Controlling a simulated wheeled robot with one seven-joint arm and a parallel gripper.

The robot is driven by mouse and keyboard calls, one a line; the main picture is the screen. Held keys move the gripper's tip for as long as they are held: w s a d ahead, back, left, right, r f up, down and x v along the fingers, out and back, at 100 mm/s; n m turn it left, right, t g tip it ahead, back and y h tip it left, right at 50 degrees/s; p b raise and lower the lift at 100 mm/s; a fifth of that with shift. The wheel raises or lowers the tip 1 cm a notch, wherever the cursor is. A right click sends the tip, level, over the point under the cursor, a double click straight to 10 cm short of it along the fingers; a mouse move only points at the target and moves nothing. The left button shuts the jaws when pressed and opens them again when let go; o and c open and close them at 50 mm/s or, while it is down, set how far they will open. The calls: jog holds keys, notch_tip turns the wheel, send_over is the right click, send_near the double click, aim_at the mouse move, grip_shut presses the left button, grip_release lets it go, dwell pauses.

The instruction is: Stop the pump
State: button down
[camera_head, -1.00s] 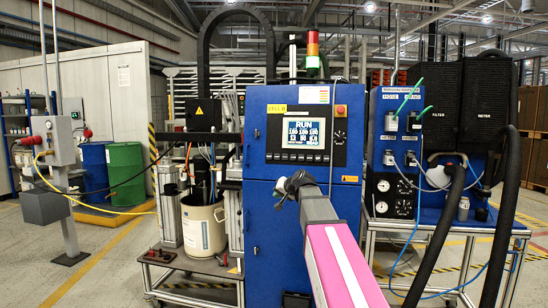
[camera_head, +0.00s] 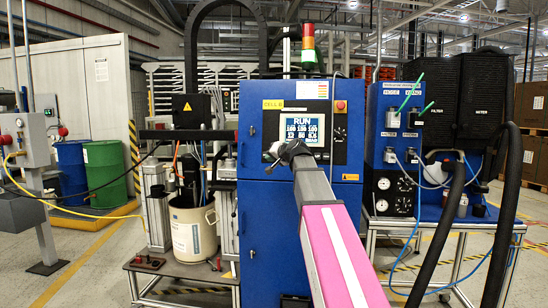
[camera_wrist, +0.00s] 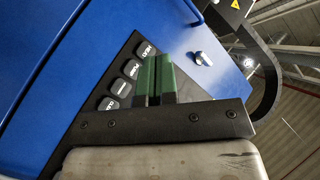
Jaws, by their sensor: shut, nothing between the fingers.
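The blue cabinet (camera_head: 262,218) carries a dark control panel with a lit screen (camera_head: 302,128) that reads RUN. A red button (camera_head: 341,105) sits at the panel's upper right, above a small black knob (camera_head: 340,134). My gripper (camera_head: 271,157) is in front of the panel's lower left, below the screen, and hides part of the key row there. In the wrist view my green fingertips (camera_wrist: 155,78) are shut and empty, beside a row of labelled dark keys (camera_wrist: 120,84). I cannot tell whether they touch the panel. A cream bucket (camera_head: 193,228) stands left of the cabinet.
A stack light (camera_head: 308,48) stands on the cabinet. A blue unit with gauges (camera_head: 393,180) and thick black hoses (camera_head: 437,250) is at the right. Blue and green drums (camera_head: 104,172) stand at the left. A silver latch (camera_wrist: 201,58) sits on the blue cabinet door.

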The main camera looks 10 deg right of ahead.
jog(key=shift+w, duration=0.15)
jog(key=w+d+f, duration=0.1)
jog(key=w+d, duration=0.1)
jog(key=w, duration=0.6)
jog(key=shift+d+f, duration=0.3)
jog(key=shift+w, duration=0.15)
dwell(1.7)
jog(key=shift+w+d, duration=0.15)
jog(key=shift+w, duration=0.05)
jog(key=shift+w+d+f, duration=0.15)
jog(key=shift+w, duration=0.3)
dwell(0.8)
jog(key=shift+s, duration=0.2)
jog(key=shift+s+a+r, duration=0.2)
jog(key=shift+s+a, duration=0.1)
jog(key=shift+s, duration=0.35)
